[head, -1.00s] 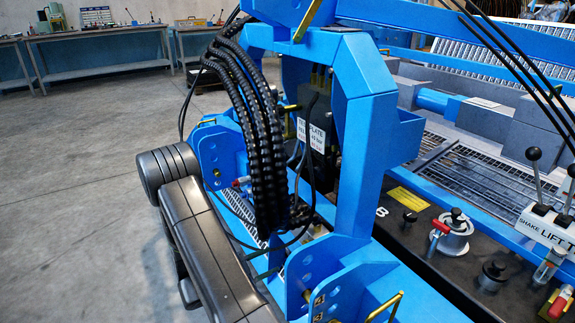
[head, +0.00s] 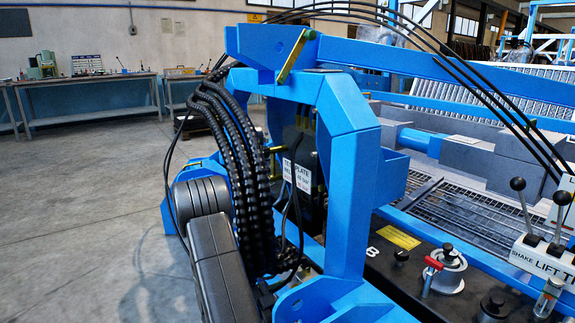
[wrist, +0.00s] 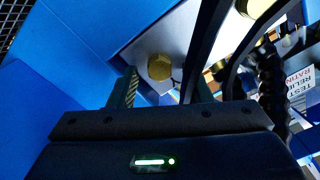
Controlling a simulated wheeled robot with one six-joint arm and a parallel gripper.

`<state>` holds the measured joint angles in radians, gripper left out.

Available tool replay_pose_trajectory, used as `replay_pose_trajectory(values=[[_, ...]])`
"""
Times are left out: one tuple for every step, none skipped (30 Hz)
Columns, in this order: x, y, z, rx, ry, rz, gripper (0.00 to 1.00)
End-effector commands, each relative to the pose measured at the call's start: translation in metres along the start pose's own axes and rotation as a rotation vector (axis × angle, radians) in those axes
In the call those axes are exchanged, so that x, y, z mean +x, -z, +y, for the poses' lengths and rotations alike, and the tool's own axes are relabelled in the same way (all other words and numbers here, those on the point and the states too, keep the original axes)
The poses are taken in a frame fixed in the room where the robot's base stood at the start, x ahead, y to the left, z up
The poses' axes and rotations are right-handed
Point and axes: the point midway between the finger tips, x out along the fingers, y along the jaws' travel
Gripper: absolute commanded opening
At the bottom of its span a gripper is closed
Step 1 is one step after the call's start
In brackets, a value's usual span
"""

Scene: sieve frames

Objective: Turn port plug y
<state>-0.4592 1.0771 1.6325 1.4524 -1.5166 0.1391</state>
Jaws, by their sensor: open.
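A brass hex-headed plug (wrist: 160,67) shows in the wrist view, set in a pale grey plate between blue frame parts. No lettering on it is readable, so I cannot tell from its markings whether it is plug y. My gripper (wrist: 163,85) is open, its two fingers apart at the lower middle of the wrist view. The plug's head lies between and ahead of the fingers, with nothing visibly held. In the head view the gripper is hidden behind the blue frame, hoses and my arm.
Black hoses (head: 235,165) hang beside the blue arch (head: 350,170) and also cross close to the right finger in the wrist view (wrist: 205,45). A panel with levers (head: 545,255) stands at right. Open concrete floor (head: 80,220) lies to the left.

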Motion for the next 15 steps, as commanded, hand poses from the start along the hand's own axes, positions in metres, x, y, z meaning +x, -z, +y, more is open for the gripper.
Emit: replay_pose_trajectory(values=[[0.0,0.0,0.0,0.0,0.0,0.0,0.45],[0.0,0.0,0.0,0.0,0.0,0.0,0.45],[0.0,0.0,0.0,0.0,0.0,0.0,0.45],[0.0,0.0,0.0,0.0,0.0,0.0,0.45],[-0.001,0.0,0.0,0.001,0.0,0.0,0.45],[-0.002,0.0,0.0,0.002,0.0,0.0,0.45],[-0.004,0.0,0.0,0.004,0.0,-0.001,0.45],[-0.006,0.0,0.0,0.007,0.0,-0.001,0.45],[-0.01,0.0,-0.001,0.007,0.001,-0.002,0.45],[-0.013,0.0,-0.001,0.007,0.002,-0.003,0.45],[-0.017,0.001,-0.002,0.007,0.003,-0.003,0.45],[-0.023,0.001,-0.002,0.007,0.002,-0.003,0.45],[-0.028,0.001,-0.002,0.006,0.003,-0.003,0.45],[-0.034,0.001,-0.002,0.006,0.004,-0.003,0.45],[-0.041,0.001,-0.002,0.006,0.003,-0.003,0.45]])
